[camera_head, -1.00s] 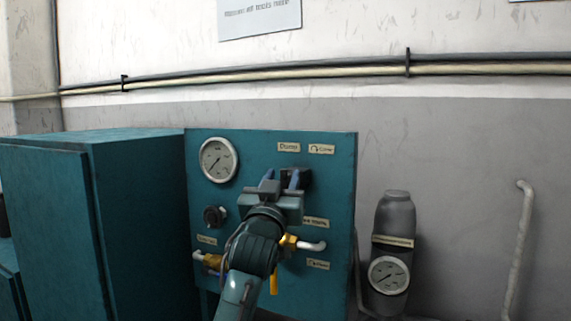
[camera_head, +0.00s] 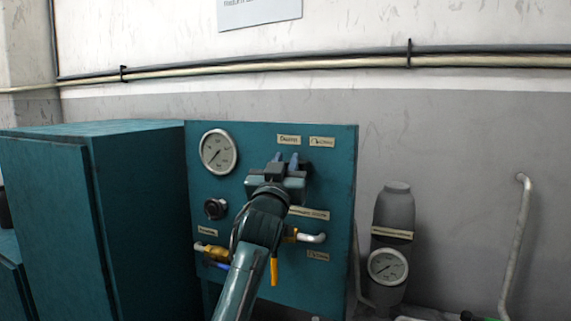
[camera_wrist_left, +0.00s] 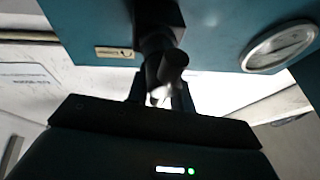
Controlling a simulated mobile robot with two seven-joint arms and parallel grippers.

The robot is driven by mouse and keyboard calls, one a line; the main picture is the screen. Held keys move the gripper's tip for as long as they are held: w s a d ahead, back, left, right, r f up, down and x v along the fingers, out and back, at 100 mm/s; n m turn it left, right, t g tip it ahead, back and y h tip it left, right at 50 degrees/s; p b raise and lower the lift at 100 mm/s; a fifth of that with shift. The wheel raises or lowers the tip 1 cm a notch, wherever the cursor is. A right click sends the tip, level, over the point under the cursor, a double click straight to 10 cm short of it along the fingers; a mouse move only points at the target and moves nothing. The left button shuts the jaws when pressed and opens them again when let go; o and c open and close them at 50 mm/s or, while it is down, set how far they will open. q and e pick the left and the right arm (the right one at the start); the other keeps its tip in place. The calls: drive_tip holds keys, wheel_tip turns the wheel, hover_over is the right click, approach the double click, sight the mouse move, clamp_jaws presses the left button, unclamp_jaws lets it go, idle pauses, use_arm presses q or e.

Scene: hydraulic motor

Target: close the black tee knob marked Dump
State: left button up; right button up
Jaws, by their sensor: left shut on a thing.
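The Dump label (camera_head: 289,140) is near the top of the teal panel, beside a label with a curved arrow (camera_head: 321,142). The black tee knob sits below these labels. In the head view it is mostly hidden behind my left gripper (camera_head: 285,160), with a dark part showing at the right finger. In the left wrist view the black knob (camera_wrist_left: 168,66) stands out from the panel, between the fingers of my left gripper (camera_wrist_left: 160,92). The left gripper is shut on it. My right gripper is not in view.
A gauge (camera_head: 218,151) and a round black knob (camera_head: 215,208) are left of my gripper. Valves with pipe ends and a yellow handle (camera_head: 274,271) are below. A teal cabinet (camera_head: 45,215) stands left. A grey cylinder (camera_head: 393,212) with a gauge stands right.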

use_arm(q)
clamp_jaws()
drive_tip(key=shift+s+d+m+h, duration=0.1)
drive_tip(key=shift+d+m+h, duration=0.1)
drive_tip(key=shift+m+h, duration=0.7)
drive_tip(key=shift+s+d+m+h, duration=0.15)
drive_tip(key=shift+m+h, duration=0.35)
drive_tip(key=shift+m, duration=0.8)
drive_tip(key=shift+w+f, duration=0.1)
drive_tip(key=o, duration=0.6)
unclamp_jaws()
drive_tip(key=shift+d, duration=0.1)
drive_tip(key=b+v, duration=0.3)
drive_tip(key=v, duration=1)
drive_tip(key=shift+b, duration=0.4)
drive_tip(key=shift+o, duration=0.4)
